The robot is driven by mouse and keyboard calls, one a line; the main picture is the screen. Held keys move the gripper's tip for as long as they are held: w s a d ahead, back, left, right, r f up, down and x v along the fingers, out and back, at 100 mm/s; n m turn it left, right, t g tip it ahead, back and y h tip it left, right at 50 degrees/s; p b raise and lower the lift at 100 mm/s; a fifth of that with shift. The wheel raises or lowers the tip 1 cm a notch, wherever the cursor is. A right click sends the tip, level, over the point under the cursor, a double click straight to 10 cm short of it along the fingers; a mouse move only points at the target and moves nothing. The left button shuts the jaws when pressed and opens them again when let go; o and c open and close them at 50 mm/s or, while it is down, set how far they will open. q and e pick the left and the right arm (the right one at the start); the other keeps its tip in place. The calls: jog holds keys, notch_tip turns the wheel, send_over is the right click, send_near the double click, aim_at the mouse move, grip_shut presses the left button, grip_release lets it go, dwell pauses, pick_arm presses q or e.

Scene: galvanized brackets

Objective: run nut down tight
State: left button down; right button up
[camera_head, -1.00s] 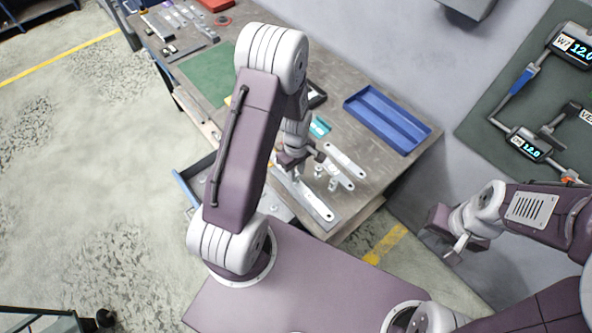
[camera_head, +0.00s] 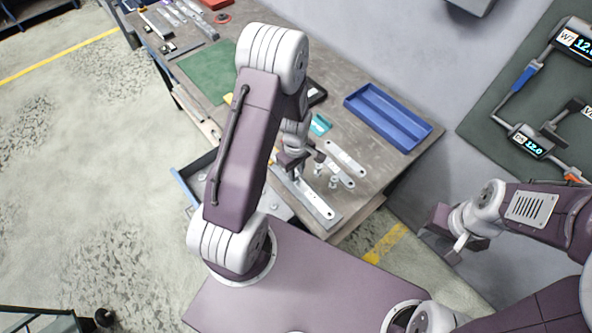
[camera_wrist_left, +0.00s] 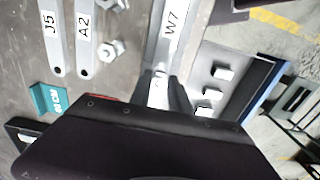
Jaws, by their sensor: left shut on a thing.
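My left gripper (camera_head: 297,176) is over the far end of a long galvanized bracket (camera_head: 318,205) near the bench's front edge. In the left wrist view its fingers (camera_wrist_left: 164,88) are shut on a small metal piece, apparently the nut, at the end of the bracket labelled W7 (camera_wrist_left: 172,30). The fingers and palm hide most of this piece, so its seating cannot be seen. Another hex nut with a bolt (camera_wrist_left: 110,48) lies to the left of the bracket. My right gripper (camera_head: 460,244) hangs off the bench at the right; its jaw opening is unclear.
Two brackets labelled J5 (camera_wrist_left: 50,30) and A2 (camera_wrist_left: 84,38) lie beside W7. A blue divided tray (camera_head: 388,118) stands at the back right. A small teal tag (camera_wrist_left: 48,100) lies nearby. An open drawer (camera_wrist_left: 232,62) with pale blocks is below the bench's front edge.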

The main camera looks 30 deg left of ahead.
pick_arm(q)
jog(key=m, duration=0.2)
jog(key=shift+m, duration=0.4)
jog(key=m, duration=0.4)
jog(key=shift+a+p, duration=0.1)
jog(key=shift+p, duration=0.3)
jog(key=m, duration=1.1)
jog(key=shift+a+m+p, duration=0.1)
jog(key=shift+m+p, duration=0.2)
jog(key=m, duration=0.5)
jog(key=shift+f+m, duration=0.1)
jog(key=shift+m, duration=0.2)
jog(key=c, duration=1.4)
grip_release()
jog(key=shift+w+d, duration=0.1)
jog(key=shift+d, duration=0.3)
jog(key=shift+a, duration=0.1)
